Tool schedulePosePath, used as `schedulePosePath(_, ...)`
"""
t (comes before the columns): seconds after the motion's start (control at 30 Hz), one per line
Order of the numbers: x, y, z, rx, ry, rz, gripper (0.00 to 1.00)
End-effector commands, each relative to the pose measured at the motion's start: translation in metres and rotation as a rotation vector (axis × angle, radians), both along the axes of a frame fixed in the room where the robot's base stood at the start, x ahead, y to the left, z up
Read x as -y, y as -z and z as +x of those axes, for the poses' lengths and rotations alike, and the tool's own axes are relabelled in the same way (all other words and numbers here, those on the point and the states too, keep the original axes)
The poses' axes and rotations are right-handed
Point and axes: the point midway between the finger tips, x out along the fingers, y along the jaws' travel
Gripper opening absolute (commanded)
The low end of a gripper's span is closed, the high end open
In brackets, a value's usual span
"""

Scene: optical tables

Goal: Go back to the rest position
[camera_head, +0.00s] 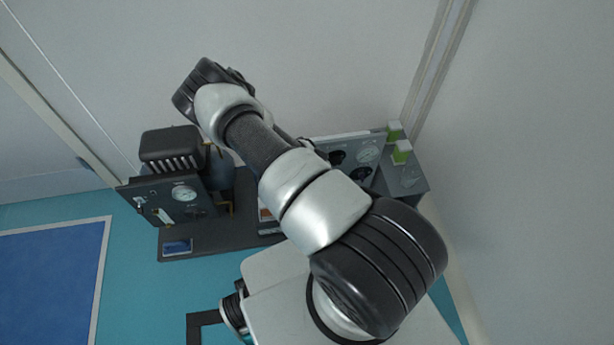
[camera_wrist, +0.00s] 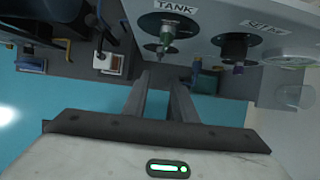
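My gripper (camera_wrist: 160,76) shows in the wrist view with two dark fingers standing a little apart. Teal floor shows through the gap and nothing is between them. The fingers point toward the lower edge of a grey panel (camera_wrist: 205,18). A knob labelled TANK (camera_wrist: 166,30) is on this panel, just beyond the fingertips. In the head view my arm is raised and bent across the middle. My gripper is hidden there.
In the head view a dark bench (camera_head: 190,241) carries a gauge panel (camera_head: 371,145) on the right and a finned black unit (camera_head: 172,148) on the left. Green-and-white pieces (camera_head: 402,152) stand at the right end. Walls are close behind and right. Teal floor (camera_head: 135,285) is free at left.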

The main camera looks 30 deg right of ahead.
Motion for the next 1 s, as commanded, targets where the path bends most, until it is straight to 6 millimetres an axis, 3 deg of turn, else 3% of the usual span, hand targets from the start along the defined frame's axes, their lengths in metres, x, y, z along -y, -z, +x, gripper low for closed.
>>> schedulePosePath(0.73,-0.002,-0.013,0.002,0.01,0.025,0.007,0.25)
schedulePosePath(0.87,-0.007,-0.047,0.026,0.058,0.18,0.048,0.25)
schedulePosePath(1.0,-0.016,-0.119,0.06,0.142,0.495,0.15,0.25)
